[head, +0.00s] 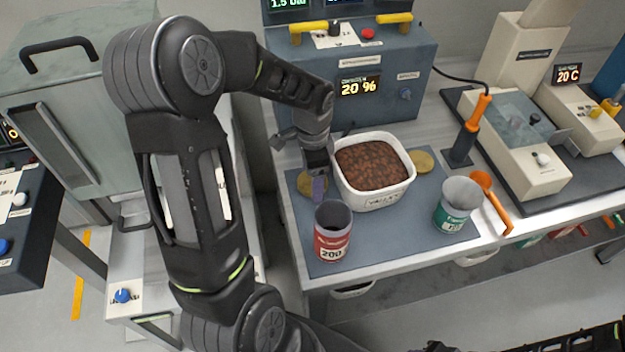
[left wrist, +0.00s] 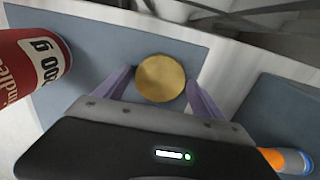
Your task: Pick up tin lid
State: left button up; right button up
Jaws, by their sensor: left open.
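A round gold tin lid (head: 304,184) lies flat on the blue-grey mat (head: 390,240), left of the white tub and behind the red tin. My left gripper (head: 319,187) is over it, partly hiding it. In the left wrist view the lid (left wrist: 160,78) shows between the two open purple fingers of my left gripper (left wrist: 160,82). I cannot tell how high the fingertips are above the mat. A second gold lid (head: 423,161) lies right of the tub. The red tin (head: 332,232), marked 200, and the green tin (head: 456,206) stand upright and open. My right gripper does not show.
The white tub (head: 378,197) full of brown pieces stands close right of my left gripper. A grey machine (head: 350,75) with a 20 % display stands behind. An orange scoop (head: 491,195) lies right of the green tin. The mat's middle front is clear.

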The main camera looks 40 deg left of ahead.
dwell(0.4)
pick_arm(q)
jog(key=c, duration=1.1)
